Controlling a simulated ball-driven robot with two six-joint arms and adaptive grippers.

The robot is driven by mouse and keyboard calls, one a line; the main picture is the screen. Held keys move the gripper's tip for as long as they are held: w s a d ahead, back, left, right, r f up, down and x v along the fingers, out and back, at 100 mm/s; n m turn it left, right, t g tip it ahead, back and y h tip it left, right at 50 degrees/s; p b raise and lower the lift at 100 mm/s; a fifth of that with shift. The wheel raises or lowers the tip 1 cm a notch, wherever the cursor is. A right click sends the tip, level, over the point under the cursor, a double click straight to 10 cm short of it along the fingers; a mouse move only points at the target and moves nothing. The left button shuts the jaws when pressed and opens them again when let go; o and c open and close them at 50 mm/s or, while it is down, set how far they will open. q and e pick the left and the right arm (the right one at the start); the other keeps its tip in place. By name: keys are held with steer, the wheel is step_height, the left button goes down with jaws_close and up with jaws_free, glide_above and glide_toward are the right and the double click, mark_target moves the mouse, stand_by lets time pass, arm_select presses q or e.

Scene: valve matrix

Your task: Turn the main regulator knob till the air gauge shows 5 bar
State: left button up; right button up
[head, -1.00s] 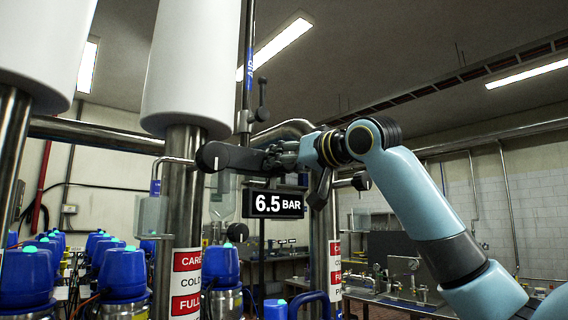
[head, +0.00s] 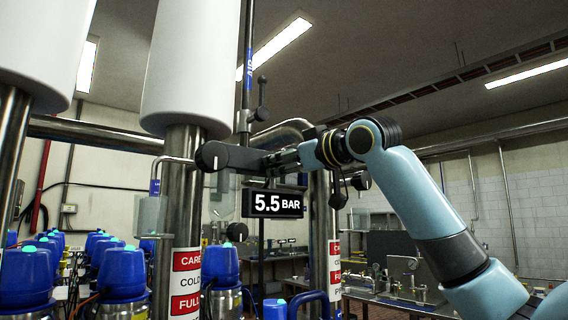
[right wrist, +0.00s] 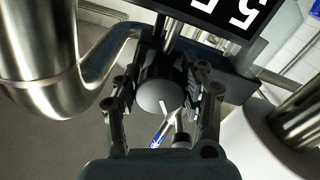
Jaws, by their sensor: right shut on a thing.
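The air gauge (head: 275,204) is a black display reading 5.5 BAR in the head view. Part of its digits shows upside down at the top of the right wrist view (right wrist: 225,15). A black horizontal regulator body (head: 230,158) extends left above the gauge. My right gripper (head: 275,159) is at its right end. In the right wrist view, the dark round main regulator knob (right wrist: 159,97) with a white mark sits between the fingers of my right gripper (right wrist: 162,100), which is shut on it. The fingers hide most of the knob in the head view. My left gripper is not in view.
A vertical pipe marked AIR (head: 246,65) with a dark lever (head: 262,105) rises behind the regulator. A steel pipe with a CARE label (head: 186,275) stands at left. Several blue-capped units (head: 124,270) are at lower left. A workbench (head: 390,301) stands behind at right.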

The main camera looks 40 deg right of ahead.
mark_target(291, 161)
steer(key=shift+n, duration=1)
steer(key=o, duration=1.2)
steer(key=s, duration=0.4)
steer(key=s+d, duration=0.1)
steer(key=s, duration=0.1)
steer(key=shift+s, duration=0.15)
steer(key=shift+s+a, duration=0.2)
steer(key=shift+s, duration=0.35)
